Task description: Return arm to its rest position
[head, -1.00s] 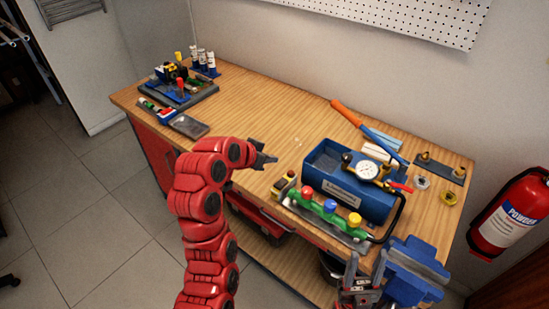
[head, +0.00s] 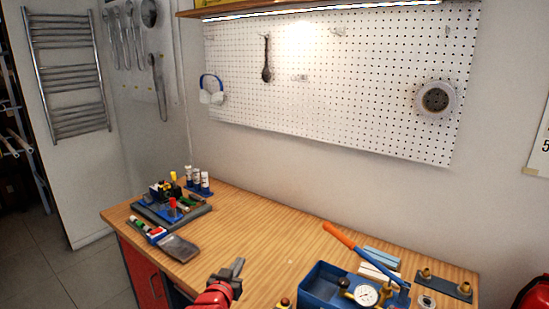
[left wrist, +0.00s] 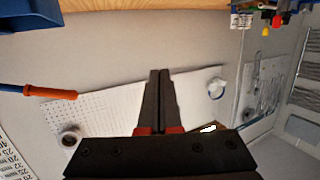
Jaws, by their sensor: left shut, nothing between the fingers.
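My left gripper (head: 238,268) shows at the bottom of the head view, at the end of my red arm, near the front edge of the wooden workbench (head: 255,222). Its two dark fingers are shut against each other with nothing between them. In the left wrist view the closed fingers (left wrist: 159,75) point towards the pegboard wall, and that picture is upside down. My right gripper is not in view now.
A blue pressure-gauge box (head: 322,284) and an orange-handled tool (head: 340,237) lie at the bench's right. A tray of small items (head: 198,211) stands at the left. The bench middle is clear. A pegboard (head: 330,90) hangs behind.

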